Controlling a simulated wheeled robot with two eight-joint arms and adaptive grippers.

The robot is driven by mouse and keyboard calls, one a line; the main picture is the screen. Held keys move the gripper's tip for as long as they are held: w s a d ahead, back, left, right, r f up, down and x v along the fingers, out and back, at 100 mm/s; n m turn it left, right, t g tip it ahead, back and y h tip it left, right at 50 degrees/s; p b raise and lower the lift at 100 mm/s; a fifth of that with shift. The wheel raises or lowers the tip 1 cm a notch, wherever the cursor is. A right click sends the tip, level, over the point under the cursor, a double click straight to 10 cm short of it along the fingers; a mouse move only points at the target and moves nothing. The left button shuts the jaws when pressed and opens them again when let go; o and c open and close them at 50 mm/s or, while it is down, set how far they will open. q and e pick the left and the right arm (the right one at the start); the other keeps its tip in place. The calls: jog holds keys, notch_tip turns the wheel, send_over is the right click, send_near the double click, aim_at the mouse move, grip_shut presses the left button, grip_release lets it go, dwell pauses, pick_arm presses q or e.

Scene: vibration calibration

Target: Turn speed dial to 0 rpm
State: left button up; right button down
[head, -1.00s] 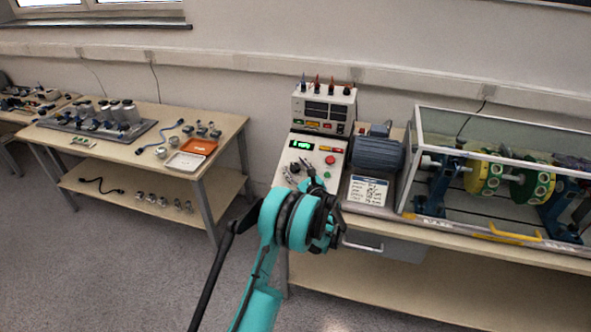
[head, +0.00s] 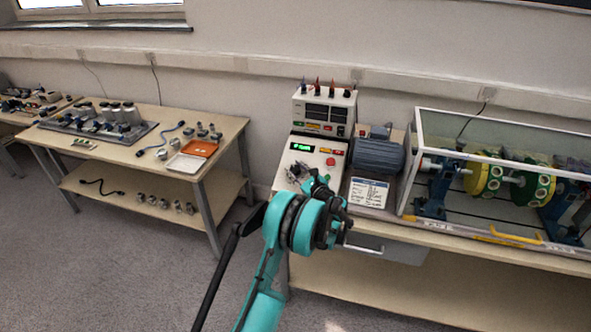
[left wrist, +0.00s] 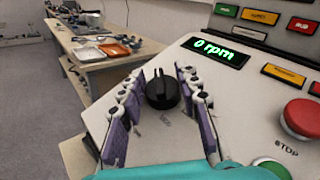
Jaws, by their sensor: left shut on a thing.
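The black speed dial (left wrist: 162,92) sits on the sloping pale control panel (left wrist: 235,110), with its raised grip upright in the left wrist view. My left gripper (left wrist: 160,77) is shut on the dial, with one purple-padded finger on each side. The green display (left wrist: 213,52) above the dial reads 0 rpm. In the head view my left gripper (head: 311,182) reaches the panel's lower left and mostly hides the dial. The display (head: 301,147) glows green there, too small to read surely. My right gripper is not in view.
A red stop button (left wrist: 301,118) is right of the dial, with a green button (left wrist: 272,168) below it. A grey motor (head: 377,154) and a clear enclosure (head: 500,125) with rotor discs stand to the right. Another table (head: 228,130) with parts stands left.

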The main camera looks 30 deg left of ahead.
pick_arm(q)
jog(key=n+g+p, duration=0.1)
jog(key=n+g, duration=0.3)
jog(key=g, duration=0.1)
jog(key=shift+w+r+g+y, duration=0.1)
jog(key=shift+g+y, duration=0.2)
jog(key=shift+n+g+h+p, duration=0.35)
jog(key=shift+n+g+h, duration=0.25)
jog(key=shift+n+g, duration=1.3)
jog(key=shift+g, duration=0.4)
jog(key=o, duration=1.2)
jog(key=shift+c, duration=0.2)
jog(key=shift+v, duration=3.65)
